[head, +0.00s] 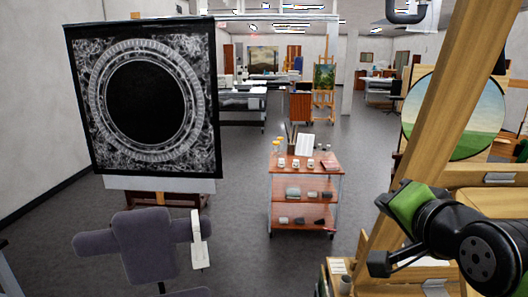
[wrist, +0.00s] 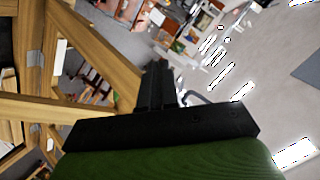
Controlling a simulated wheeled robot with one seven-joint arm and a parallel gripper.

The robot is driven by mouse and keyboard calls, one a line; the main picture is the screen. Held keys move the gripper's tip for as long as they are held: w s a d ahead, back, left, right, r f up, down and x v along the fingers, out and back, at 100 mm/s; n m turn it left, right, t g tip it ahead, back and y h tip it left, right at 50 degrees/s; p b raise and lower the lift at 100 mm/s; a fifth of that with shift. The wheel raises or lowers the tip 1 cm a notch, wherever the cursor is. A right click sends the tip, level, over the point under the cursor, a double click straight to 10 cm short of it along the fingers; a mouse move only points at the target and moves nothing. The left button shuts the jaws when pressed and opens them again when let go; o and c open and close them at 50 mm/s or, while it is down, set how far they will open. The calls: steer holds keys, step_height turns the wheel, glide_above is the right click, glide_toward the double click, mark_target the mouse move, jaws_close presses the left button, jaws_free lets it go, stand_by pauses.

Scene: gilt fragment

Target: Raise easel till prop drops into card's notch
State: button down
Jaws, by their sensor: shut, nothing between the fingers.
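A large wooden easel post (head: 448,95) rises on the right of the head view, leaning to the right, with a lower crossbar. Wooden beams (wrist: 100,50) also show at the left of the wrist view. My gripper (head: 379,264) is in front of the lower post in the head view. In the wrist view its black fingers (wrist: 157,85) are closed together with nothing between them, just right of a beam. I cannot tell whether they touch the wood. I cannot make out the prop, the card or its notch.
A round landscape painting (head: 455,118) is behind the post. An orange trolley (head: 306,184) with small items stands mid-floor. A black ornate framed panel (head: 150,165) stands left, behind a grey chair (head: 145,240). Grey floor (head: 240,185) is clear between the chair and trolley.

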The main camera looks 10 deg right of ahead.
steer(key=s+a+f+n+g, duration=0.3)
steer(key=s+f, duration=0.3)
steer(key=f, duration=0.3)
steer(key=s+a+f+n+g+y+b, duration=0.1)
steer(key=s+a+f+n+g, duration=0.2)
steer(key=f, duration=0.6)
steer(key=s+a+n, duration=0.2)
steer(key=s+a, duration=0.1)
steer(key=s, duration=0.1)
steer(key=shift+a+f+n+g, duration=0.2)
steer(key=shift+n+g, duration=0.2)
steer(key=c, duration=1.8)
jaws_free()
steer(key=shift+n+g, duration=0.8)
steer(key=shift+n, duration=0.1)
steer(key=s+f, duration=0.3)
steer(key=s, duration=0.1)
steer(key=shift+s+f, duration=0.1)
steer(key=shift+f, duration=0.25)
steer(key=shift+o, duration=1.3)
steer(key=shift+s+d+f, duration=0.1)
steer(key=shift+s+f, duration=0.05)
steer(key=shift+s, duration=0.05)
steer(key=o, duration=0.4)
steer(key=shift+w, duration=0.15)
